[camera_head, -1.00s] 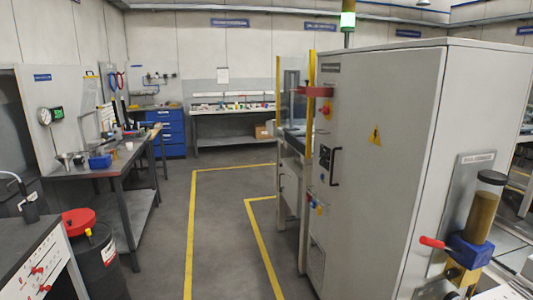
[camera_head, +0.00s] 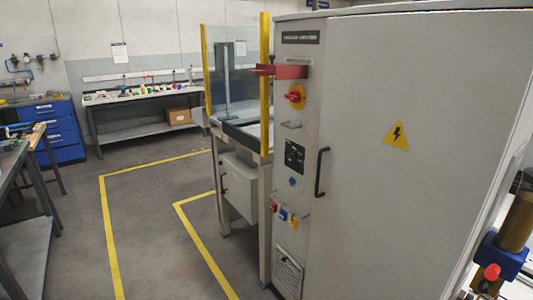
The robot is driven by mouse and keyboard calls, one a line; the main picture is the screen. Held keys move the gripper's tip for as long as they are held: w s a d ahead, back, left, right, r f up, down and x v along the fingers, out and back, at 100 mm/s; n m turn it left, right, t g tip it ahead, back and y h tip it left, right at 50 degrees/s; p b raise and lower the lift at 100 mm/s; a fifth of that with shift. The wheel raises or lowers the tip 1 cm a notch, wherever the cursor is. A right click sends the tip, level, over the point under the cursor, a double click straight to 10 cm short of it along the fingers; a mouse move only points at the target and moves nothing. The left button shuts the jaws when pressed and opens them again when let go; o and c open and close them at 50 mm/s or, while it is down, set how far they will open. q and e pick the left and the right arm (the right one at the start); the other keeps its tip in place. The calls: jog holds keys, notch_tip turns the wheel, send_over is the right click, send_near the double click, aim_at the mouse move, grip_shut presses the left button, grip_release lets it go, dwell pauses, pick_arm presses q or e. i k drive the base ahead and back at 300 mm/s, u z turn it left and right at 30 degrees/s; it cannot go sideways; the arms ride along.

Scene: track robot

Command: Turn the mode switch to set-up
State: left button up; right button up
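The grey machine cabinet (camera_head: 400,150) fills the right half of the view. Its narrow control face carries a red rotary knob on a yellow plate (camera_head: 295,96), a small black panel (camera_head: 294,157) and a small blue round part (camera_head: 292,182). Red, blue and yellow-orange items (camera_head: 283,214) hang lower down. I cannot tell which of these is the mode switch, and no set-up marking is readable. Neither of my grippers is in view.
A black door handle (camera_head: 321,172) and a red bracket (camera_head: 280,71) stick out from the cabinet. A yellow-posted guarded station (camera_head: 237,120) stands beyond it. Yellow lines (camera_head: 112,240) mark clear floor at left. A workbench (camera_head: 25,180) stands at the left edge.

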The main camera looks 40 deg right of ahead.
aim_at(292, 157)
jog(key=z, duration=0.3)
jog(key=i, duration=0.95)
jog(key=z, duration=1.5)
jog(key=i, duration=0.8)
jog(key=z, duration=0.85)
